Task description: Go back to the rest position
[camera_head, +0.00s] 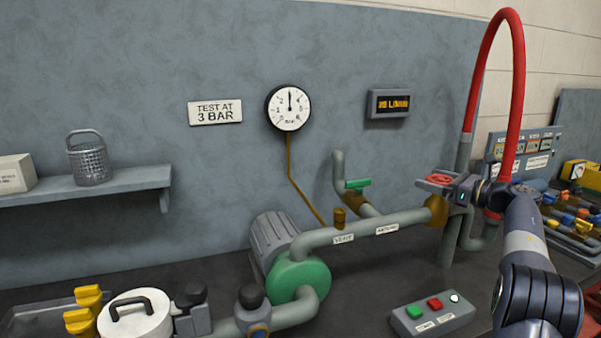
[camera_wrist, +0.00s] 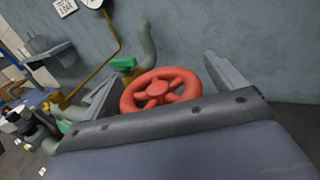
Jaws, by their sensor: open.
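My gripper (camera_head: 442,184) is at the right of the head view, at the end of my arm, beside a red handwheel (camera_head: 438,178) on the pipe. In the wrist view my gripper (camera_wrist: 160,72) is open, with one grey finger on each side of the red handwheel (camera_wrist: 160,90).
A pipe with a green-handled valve (camera_head: 357,183) and a green pump (camera_head: 298,275) stands left of my arm. A red hose (camera_head: 519,95) arches close behind my arm. A button box (camera_head: 432,313) sits in front. A gauge (camera_head: 288,107) hangs on the wall panel.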

